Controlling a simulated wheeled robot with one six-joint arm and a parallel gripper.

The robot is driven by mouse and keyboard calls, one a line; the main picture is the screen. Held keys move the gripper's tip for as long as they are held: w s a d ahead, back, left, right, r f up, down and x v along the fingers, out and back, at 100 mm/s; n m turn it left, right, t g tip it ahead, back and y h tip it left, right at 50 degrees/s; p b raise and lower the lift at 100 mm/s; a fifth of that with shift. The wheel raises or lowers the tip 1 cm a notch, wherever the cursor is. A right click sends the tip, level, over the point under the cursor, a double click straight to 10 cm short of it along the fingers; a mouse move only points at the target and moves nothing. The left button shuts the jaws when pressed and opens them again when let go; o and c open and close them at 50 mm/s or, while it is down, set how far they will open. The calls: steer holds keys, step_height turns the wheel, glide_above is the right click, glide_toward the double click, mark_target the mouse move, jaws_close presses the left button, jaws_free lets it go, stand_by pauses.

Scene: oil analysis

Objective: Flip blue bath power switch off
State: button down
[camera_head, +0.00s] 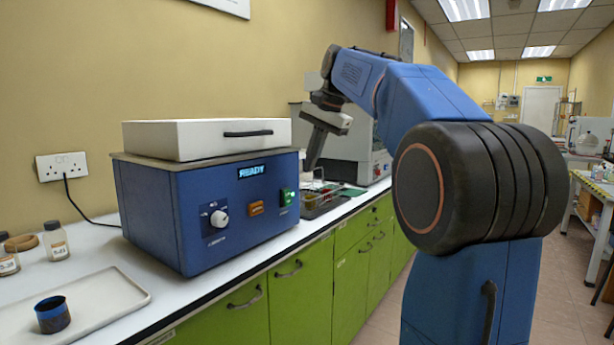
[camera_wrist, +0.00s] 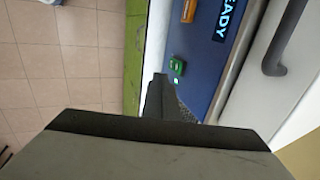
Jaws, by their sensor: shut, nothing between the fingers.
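The blue bath (camera_head: 150,210) stands on the counter with its white lid on and a lit READY display. A green switch (camera_head: 287,196), lit, is at the right end of its front panel; an amber switch (camera_head: 256,208) and a white knob are to its left. The wrist view shows the green switch (camera_wrist: 176,67) just beyond my fingertips, and the amber switch (camera_wrist: 188,10) farther off. My gripper (camera_head: 310,165) is shut and empty, pointing down to the right of the bath. In the wrist view the fingertips (camera_wrist: 160,78) appear close to the green switch; I cannot tell if they touch.
A dark rack or tray (camera_head: 318,207) sits on the counter right of the bath, with a grey-white instrument (camera_head: 365,160) behind. A white tray (camera_head: 105,316) with a dark blue cup (camera_head: 52,316) is at front left. Small bottles stand at far left. Floor lies in front of the counter.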

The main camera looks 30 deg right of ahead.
mark_target(287, 198)
steer(key=shift+s+d+r, duration=0.1)
steer(key=shift+s+r, duration=0.1)
steer(key=shift+r, duration=0.5)
steer(key=shift+s+d+f+g, duration=0.15)
steer(key=shift+f+g, duration=0.25)
steer(key=shift+f, duration=0.35)
steer(key=w+a+f, duration=0.3)
steer(key=w+f, duration=0.3)
steer(key=f, duration=0.4)
steer(key=shift+w+f, duration=0.15)
